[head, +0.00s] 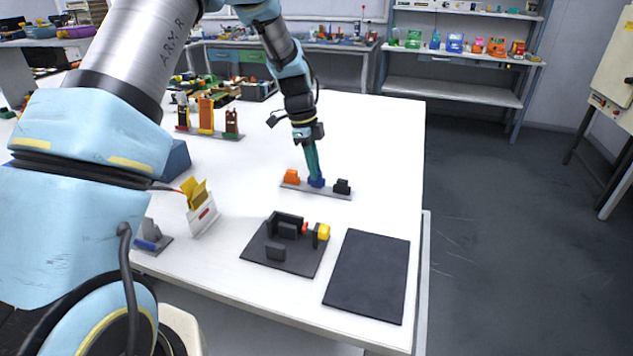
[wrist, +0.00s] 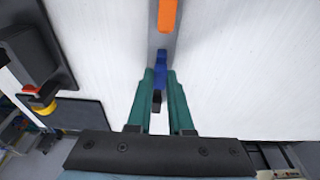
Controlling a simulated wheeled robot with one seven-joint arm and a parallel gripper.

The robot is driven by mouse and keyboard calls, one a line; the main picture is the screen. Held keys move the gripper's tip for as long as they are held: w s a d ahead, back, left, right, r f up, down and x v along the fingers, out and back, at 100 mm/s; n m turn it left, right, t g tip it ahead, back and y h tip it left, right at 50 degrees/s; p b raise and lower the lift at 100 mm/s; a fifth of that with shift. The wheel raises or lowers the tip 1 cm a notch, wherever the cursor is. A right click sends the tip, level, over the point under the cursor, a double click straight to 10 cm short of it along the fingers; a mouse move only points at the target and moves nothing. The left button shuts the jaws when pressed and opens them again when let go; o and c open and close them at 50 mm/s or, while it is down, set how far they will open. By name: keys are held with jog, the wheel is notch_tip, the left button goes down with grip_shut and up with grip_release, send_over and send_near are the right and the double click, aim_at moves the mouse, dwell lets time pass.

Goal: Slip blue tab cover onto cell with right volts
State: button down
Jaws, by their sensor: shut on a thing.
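My gripper (head: 316,176) reaches down over a grey strip (head: 333,192) on the white table. Its green fingers are shut on the blue tab cover (head: 317,183), the middle one of three covers in a row. In the wrist view the blue cover (wrist: 160,68) sits between the fingertips (wrist: 161,80). An orange cover (head: 291,177) stands to its left and a black cover (head: 342,187) to its right. Upright cells (head: 206,115) with yellow, orange and brown bodies stand in a rack farther back. I cannot read any volts.
A dark fixture (head: 283,258) with black blocks and red and yellow parts stands nearer. A black mat (head: 368,275) lies beside it near the table's right edge. A white holder with yellow pieces (head: 200,205) stands at left. The table right of the strip is clear.

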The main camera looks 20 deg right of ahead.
jog(key=shift+r+p, duration=1)
jog(key=shift+r, duration=0.95)
jog(key=shift+a, duration=0.1)
jog(key=w+a+r+p, duration=0.3)
jog(key=w+a+p, duration=0.1)
jog(key=a, duration=1.4)
jog(key=w+a+r+g+y+p, duration=0.1)
jog(key=w+a+r+p, duration=0.2)
jog(key=a, duration=1.5)
jog(key=w+a+r+g+y+p, duration=0.1)
jog(key=w+a+r+p, duration=0.2)
jog(key=a, duration=1.5)
jog(key=shift+w+p, duration=0.95)
jog(key=shift+w, duration=1.25)
jog(key=shift+d, duration=0.1)
jog(key=shift+f, duration=0.1)
